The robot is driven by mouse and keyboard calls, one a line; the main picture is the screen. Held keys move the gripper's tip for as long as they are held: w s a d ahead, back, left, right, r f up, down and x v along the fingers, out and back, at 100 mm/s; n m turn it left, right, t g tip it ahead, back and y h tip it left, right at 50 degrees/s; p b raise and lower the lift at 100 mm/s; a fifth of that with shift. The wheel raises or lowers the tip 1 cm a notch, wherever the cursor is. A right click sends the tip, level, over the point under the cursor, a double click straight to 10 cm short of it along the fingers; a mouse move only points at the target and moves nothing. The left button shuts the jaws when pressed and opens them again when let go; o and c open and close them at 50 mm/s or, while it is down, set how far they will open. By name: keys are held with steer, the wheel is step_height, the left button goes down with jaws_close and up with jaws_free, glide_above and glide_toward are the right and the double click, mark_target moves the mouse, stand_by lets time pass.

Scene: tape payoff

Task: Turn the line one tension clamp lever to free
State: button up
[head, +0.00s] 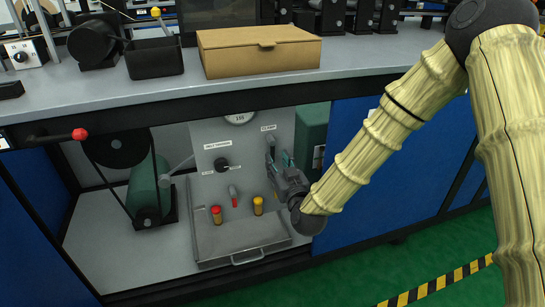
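Under the bench, a grey upright panel (205,135) carries a round gauge (239,118), a small label that looks like a tension label (217,145), and a black knob (221,163). Another small label (268,127), too small to read surely, sits at the panel's upper right. My gripper (277,152) is just below that label, in front of the panel's right side, with its fingers pointing up and inward. The clamp lever cannot be made out; my gripper may hide it. Whether the fingers touch or hold anything cannot be told.
A green motor (146,187) stands left, a green case (312,130) right. The bench edge (200,103) overhangs the opening.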

mark_target(273, 153)
steer(key=shift+b+x, duration=0.85)
steer(key=shift+x, duration=2.05)
steer(key=shift+c, duration=0.4)
jaws_close()
